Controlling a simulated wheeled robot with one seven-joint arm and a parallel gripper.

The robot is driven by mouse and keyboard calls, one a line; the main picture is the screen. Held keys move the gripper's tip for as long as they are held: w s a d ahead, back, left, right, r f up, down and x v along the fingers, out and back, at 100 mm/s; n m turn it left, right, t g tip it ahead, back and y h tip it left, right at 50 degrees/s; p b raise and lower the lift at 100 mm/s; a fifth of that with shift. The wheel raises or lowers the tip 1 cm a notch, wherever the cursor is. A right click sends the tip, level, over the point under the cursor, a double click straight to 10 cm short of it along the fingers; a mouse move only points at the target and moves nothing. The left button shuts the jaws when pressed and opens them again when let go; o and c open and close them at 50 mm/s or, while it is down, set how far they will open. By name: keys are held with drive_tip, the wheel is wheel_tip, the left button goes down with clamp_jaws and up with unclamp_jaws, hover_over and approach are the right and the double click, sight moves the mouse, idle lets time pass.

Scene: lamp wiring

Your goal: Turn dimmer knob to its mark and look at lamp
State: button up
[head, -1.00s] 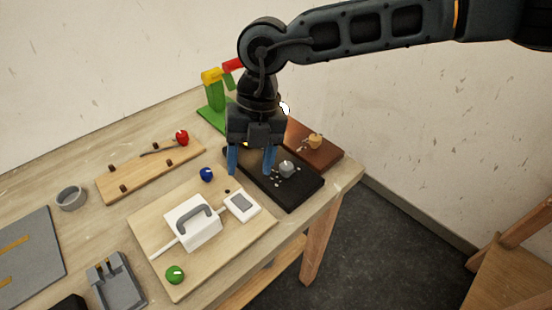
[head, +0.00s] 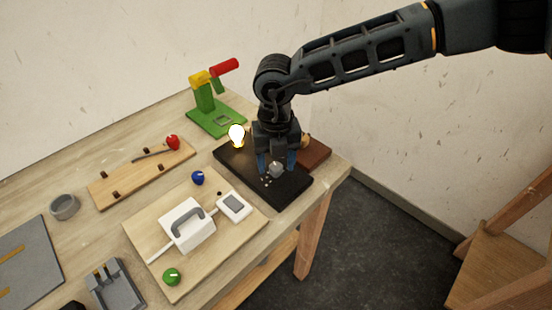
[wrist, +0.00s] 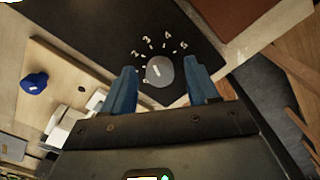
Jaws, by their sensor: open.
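The dimmer knob (head: 277,170) is a small grey round knob on a black base board (head: 291,195). In the wrist view the knob (wrist: 160,70) carries a white pointer line, with white numerals and ticks in an arc around its far side. The lamp bulb (head: 237,134) stands at the far left part of the black board and glows bright yellow-white. My gripper (head: 277,165) is over the knob, pointing down. Its blue fingers (wrist: 164,85) are apart, one on each side of the knob, with a gap visible to each. Nothing is held.
A brown board (head: 314,155) lies right behind my gripper. A green stand with a red arm (head: 207,100) is at the back. A wooden board with a white box (head: 187,225) and a blue knob (head: 197,178) lie to the left. The table's right edge is close.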

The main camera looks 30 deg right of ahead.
drive_tip(key=shift+c, duration=0.2)
drive_tip(key=c, duration=1)
